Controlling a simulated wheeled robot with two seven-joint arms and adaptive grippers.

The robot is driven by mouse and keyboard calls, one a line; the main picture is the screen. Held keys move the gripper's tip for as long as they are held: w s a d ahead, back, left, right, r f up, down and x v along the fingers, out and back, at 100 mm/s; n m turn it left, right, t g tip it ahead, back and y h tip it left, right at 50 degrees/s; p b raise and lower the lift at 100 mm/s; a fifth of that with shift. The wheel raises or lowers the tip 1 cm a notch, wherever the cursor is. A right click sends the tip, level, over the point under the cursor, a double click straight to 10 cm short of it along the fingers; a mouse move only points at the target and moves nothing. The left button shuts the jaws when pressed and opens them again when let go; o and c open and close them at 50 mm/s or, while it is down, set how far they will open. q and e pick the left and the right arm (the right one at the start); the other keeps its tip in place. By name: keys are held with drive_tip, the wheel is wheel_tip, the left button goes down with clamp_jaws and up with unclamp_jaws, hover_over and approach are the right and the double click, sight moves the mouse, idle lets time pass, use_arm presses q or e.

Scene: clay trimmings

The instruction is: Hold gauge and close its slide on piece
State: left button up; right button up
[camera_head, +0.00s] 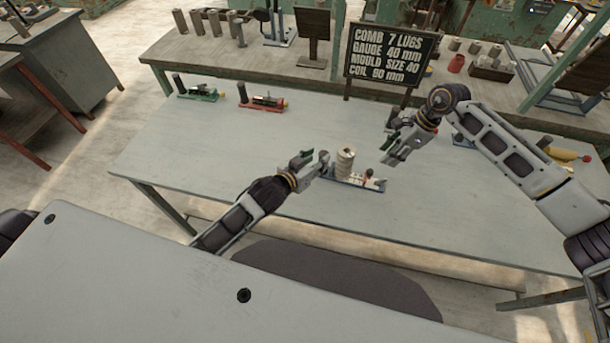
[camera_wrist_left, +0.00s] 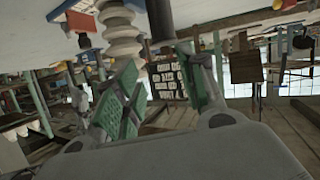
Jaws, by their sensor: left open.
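The gauge (camera_head: 354,184) with a blue base lies on the table near its front edge. A cream ribbed piece (camera_head: 345,165) stands upright on it and also shows inverted in the left wrist view (camera_wrist_left: 122,32). A dark upright post (camera_wrist_left: 160,18), apparently the gauge's grip, lies just beyond my left fingertips. My left gripper (camera_head: 317,160) is open at the gauge's left end; its green-padded fingers show in the wrist view (camera_wrist_left: 157,62). The slide end with pale and red parts (camera_head: 372,178) is right of the piece. My right gripper (camera_head: 390,152) appears open and empty, above and right of it.
A green-based gauge (camera_head: 198,94) and a red-based gauge (camera_head: 262,103) stand at the back left of the table (camera_head: 200,145). A dark sign (camera_head: 390,55) stands behind. A yellow object (camera_head: 562,153) lies at the right. The table's left-middle is clear.

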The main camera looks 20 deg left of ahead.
use_arm(q)
drive_tip(key=shift+y, duration=0.8)
drive_tip(key=shift+s+a+f, duration=0.25)
drive_tip(key=shift+s+a, duration=0.05)
drive_tip(key=shift+s, duration=0.6)
drive_tip(key=shift+s+a+f, duration=0.25)
drive_tip(key=shift+s, duration=0.7)
drive_tip(key=shift+s+a+f, duration=0.25)
drive_tip(key=shift+s+a, duration=0.05)
drive_tip(key=shift+s, duration=0.6)
drive_tip(key=shift+w, duration=0.15)
drive_tip(key=shift+x, duration=6.75)
drive_tip(key=shift+d, duration=0.1)
